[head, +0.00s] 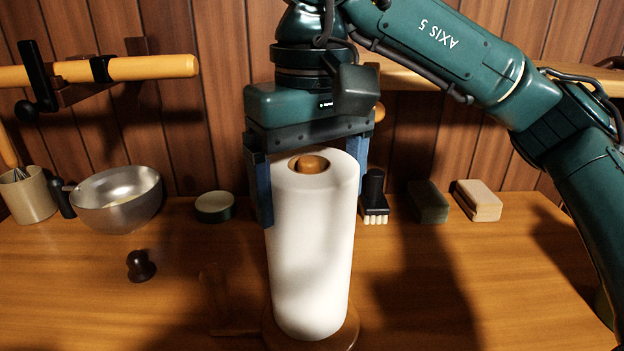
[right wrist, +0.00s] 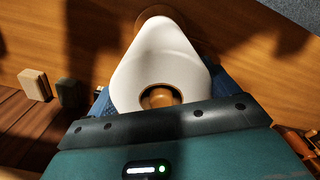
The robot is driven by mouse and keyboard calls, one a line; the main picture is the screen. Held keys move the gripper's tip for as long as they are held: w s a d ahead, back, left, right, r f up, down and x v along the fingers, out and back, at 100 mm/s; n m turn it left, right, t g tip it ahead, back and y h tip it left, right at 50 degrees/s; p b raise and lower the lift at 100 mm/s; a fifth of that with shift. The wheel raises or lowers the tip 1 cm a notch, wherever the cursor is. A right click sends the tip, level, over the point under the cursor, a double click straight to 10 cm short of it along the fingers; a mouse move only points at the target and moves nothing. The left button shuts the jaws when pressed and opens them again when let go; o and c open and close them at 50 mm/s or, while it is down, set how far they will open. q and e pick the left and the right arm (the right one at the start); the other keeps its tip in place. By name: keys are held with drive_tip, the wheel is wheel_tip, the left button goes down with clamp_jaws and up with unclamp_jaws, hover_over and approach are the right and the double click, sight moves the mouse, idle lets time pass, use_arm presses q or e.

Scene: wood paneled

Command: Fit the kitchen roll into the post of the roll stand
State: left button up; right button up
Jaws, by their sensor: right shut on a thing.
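The white kitchen roll (head: 312,240) stands upright around the post of the roll stand. The post's rounded wooden top (head: 309,164) shows in the roll's core. The stand's round wooden base (head: 346,333) shows at the roll's foot, and the roll's lower end appears to be at or very near it. My right gripper (head: 312,195) is shut on the roll, with blue fingers on either side of its upper part. In the right wrist view the roll (right wrist: 165,60) runs away from the gripper, with the post top (right wrist: 159,97) inside the core. My left gripper is not in view.
A metal bowl (head: 117,203), a utensil crock (head: 30,196), a round tin (head: 215,206) and a dark knob (head: 140,266) are on the left. A brush (head: 374,197) and two blocks (head: 429,201) (head: 478,199) stand behind on the right. The front right table is clear.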

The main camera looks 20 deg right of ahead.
use_arm(q)
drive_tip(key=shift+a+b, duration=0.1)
drive_tip(key=shift+b, duration=0.2)
use_arm(e)
drive_tip(key=shift+f, duration=0.45)
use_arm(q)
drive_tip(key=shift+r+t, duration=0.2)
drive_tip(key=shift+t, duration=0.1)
use_arm(e)
drive_tip(key=shift+f, duration=0.3)
drive_tip(key=o, duration=0.7)
drive_tip(key=shift+c, duration=0.2)
drive_tip(key=shift+o, duration=1.1)
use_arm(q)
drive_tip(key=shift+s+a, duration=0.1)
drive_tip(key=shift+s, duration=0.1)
use_arm(e)
wheel_tip(320, 180, up, 13)
drive_tip(key=p, duration=0.4)
drive_tip(key=shift+f, duration=0.2)
drive_tip(key=shift+r, duration=0.3)
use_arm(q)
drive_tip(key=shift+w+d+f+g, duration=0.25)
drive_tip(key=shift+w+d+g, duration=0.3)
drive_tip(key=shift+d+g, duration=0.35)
